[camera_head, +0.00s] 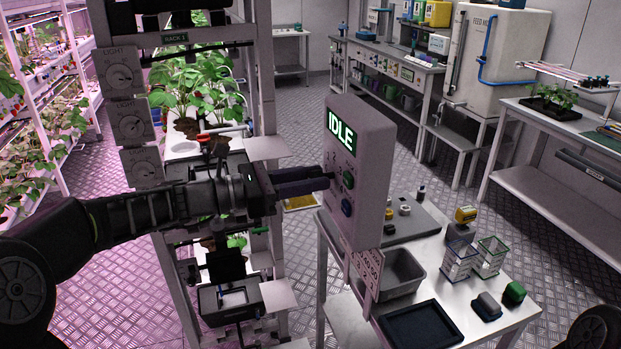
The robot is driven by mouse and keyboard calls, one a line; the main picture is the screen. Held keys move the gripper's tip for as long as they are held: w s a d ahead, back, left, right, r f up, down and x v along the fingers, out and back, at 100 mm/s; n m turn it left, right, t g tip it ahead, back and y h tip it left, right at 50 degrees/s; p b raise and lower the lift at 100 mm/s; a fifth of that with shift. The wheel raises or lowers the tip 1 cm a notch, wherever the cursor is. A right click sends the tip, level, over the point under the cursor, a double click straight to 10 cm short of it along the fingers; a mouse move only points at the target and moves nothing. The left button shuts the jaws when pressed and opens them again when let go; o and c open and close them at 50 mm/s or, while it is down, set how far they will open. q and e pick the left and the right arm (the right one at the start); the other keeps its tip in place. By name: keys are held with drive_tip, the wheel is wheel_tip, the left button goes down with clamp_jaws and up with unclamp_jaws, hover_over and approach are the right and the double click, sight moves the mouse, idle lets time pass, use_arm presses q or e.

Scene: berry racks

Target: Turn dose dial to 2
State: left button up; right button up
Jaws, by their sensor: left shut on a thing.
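A grey control box (365,140) with a lit green "IDLE" display (340,132) stands upright at the centre. Its front face carries small dial markings, a green button (348,180) and a blue button (346,207). My left gripper (327,177) reaches in from the left, its fingers level and touching the box's face beside the markings. It is shut on the dose dial, which the fingertips mostly hide. I cannot read which number the dial points to. My right gripper is not in view.
A white table (465,290) below the box holds a grey bin (402,270), a dark tray (420,325), wire baskets (460,262) and small blocks. A plant rack (262,80) with light knobs stands close behind my left arm. Open floor (300,115) lies behind.

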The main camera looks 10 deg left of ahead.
use_arm(q)
clamp_jaws()
drive_tip(key=shift+f+m+b, duration=0.2)
drive_tip(key=shift+m+b, duration=0.5)
drive_tip(key=shift+b, duration=0.35)
drive_tip(key=m+b, duration=1.4)
drive_tip(key=b, duration=0.4)
drive_tip(key=shift+f+m, duration=0.15)
drive_tip(key=shift+m, duration=0.15)
drive_tip(key=shift+r+m+b, duration=0.2)
drive_tip(key=shift+m+b, duration=1.35)
drive_tip(key=shift+m, duration=0.45)
